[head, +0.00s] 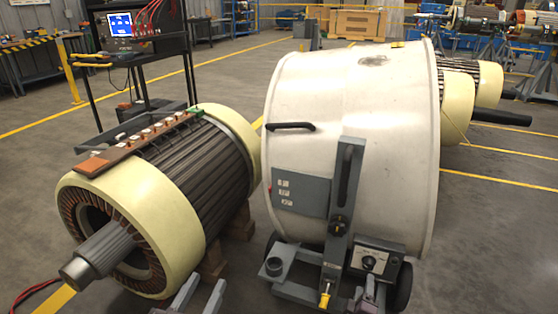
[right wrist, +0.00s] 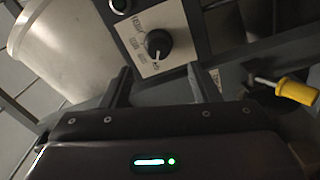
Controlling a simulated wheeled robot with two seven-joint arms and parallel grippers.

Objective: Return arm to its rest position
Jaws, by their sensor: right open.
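My right gripper (right wrist: 161,86) is open in the right wrist view, with nothing between its fingers. Beyond its fingertips is a light dial plate with a black knob (right wrist: 157,43); the fingers appear apart from the knob. In the head view my right gripper (head: 374,294) is at the bottom, just below the control box (head: 376,258) that carries this knob (head: 369,263). My left gripper (head: 201,297) shows at the bottom edge, its two fingers apart and empty, in front of the wound rotor (head: 190,165). Most of both arms is out of view.
A large white drum (head: 350,110) stands on a wheeled grey base, with a yellow-handled lever (head: 325,297) near my right gripper; its yellow handle (right wrist: 297,90) also shows in the wrist view. A black cart (head: 130,50) with a screen stands behind the rotor.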

